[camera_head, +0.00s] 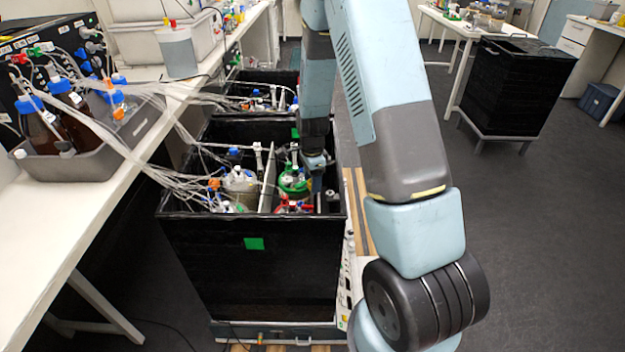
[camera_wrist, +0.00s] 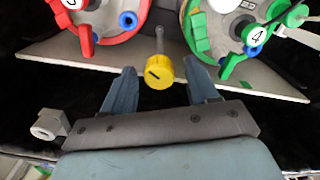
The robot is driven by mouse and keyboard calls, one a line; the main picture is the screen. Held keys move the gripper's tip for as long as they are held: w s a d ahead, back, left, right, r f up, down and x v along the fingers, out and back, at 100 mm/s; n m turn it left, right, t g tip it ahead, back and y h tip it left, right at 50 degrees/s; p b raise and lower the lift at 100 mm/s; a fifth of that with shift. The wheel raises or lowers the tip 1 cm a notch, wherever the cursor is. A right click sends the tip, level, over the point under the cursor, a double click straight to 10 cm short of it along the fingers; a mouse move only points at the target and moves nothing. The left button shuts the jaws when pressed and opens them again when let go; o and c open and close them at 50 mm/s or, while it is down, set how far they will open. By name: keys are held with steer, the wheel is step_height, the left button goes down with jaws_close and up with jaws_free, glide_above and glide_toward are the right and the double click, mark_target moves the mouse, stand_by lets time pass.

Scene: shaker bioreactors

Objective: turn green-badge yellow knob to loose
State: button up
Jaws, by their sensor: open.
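My gripper (camera_wrist: 162,85) is open, with one blue-grey finger on each side of the knob and a gap on both sides. I cannot tell how deep the fingers reach relative to it. In the head view my gripper (camera_head: 316,180) is at the right side of the black box with the green badge (camera_head: 254,244) on its front. The knob cannot be made out in the head view.
In the wrist view, a red-ringed vessel (camera_wrist: 108,22) and a green-ringed vessel marked 4 (camera_wrist: 225,30) stand beyond the knob. A white fitting (camera_wrist: 48,124) is at left. In the head view, tubes (camera_head: 150,140) run from the bench into the black box (camera_head: 200,260).

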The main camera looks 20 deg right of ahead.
steer(key=shift+c, duration=0.4)
steer(key=c, duration=1)
steer(key=shift+o, duration=0.2)
steer(key=n, duration=0.5)
steer(key=shift+n, duration=0.3)
steer(key=n, duration=1.2)
steer(key=shift+n, duration=0.4)
steer(key=n, duration=0.5)
steer(key=shift+n, duration=0.3)
